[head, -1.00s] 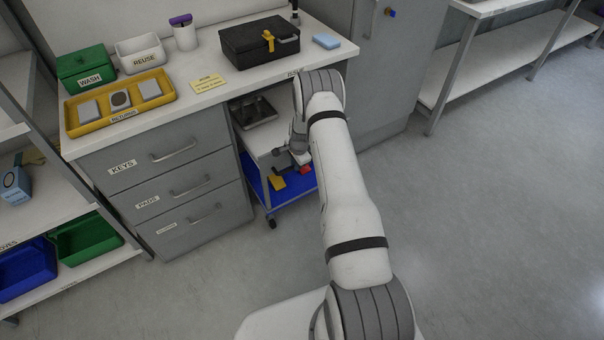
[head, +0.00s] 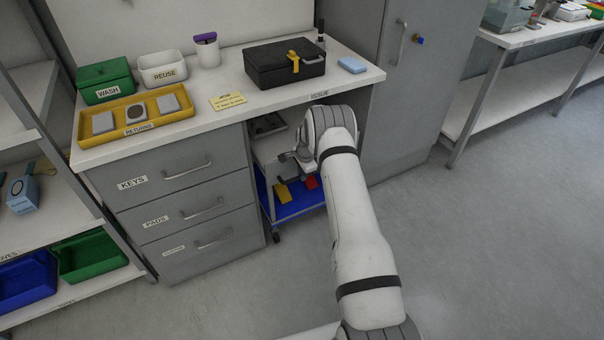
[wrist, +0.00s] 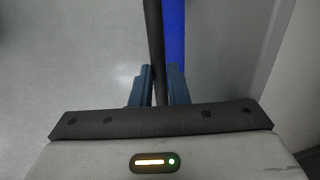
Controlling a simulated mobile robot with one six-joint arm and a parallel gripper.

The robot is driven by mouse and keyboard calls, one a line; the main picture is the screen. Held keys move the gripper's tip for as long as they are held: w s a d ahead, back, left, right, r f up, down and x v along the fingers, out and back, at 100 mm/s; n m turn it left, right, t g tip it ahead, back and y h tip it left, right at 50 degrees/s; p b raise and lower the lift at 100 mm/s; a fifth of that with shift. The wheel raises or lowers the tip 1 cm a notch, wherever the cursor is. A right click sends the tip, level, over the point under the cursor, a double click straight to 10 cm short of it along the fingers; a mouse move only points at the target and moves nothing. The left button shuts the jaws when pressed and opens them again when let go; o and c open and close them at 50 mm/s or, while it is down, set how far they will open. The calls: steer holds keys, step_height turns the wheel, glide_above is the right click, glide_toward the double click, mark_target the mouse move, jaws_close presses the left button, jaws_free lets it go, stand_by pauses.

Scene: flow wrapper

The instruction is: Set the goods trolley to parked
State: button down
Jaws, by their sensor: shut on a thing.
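The goods trolley stands in the bay under the counter, between the drawer unit and the grey cabinet. Its blue lower shelf (head: 292,209) shows in the head view, and a caster (head: 276,237) sits on the floor near the drawer unit's corner. My gripper (wrist: 161,85) is shut on a dark bar (wrist: 154,35), which looks like the trolley's handle; the bar runs between the two blue fingers in the wrist view. A blue strip (wrist: 174,30) lies beside the bar. In the head view my arm hides the grip and the trolley's right side.
The drawer unit (head: 190,205) bounds the bay on the left and the grey cabinet (head: 411,110) on the right. The counter (head: 310,93) overhangs the trolley, with a black case (head: 285,68) on top. The floor (head: 480,250) at the right is clear.

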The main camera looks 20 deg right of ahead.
steer(key=shift+w+d+r, duration=0.2)
steer(key=shift+w+r, duration=0.1)
steer(key=shift+w, duration=0.05)
steer(key=c, duration=1.6)
jaws_free()
steer(key=shift+f, duration=0.1)
steer(key=shift+o, duration=1)
steer(key=shift+a, duration=0.25)
step_height(320, 180, up, 8)
steer(key=s, duration=0.1)
steer(key=shift+s+d+f+p, duration=0.2)
steer(key=shift+s+f+p, duration=0.05)
steer(key=shift+p, duration=0.15)
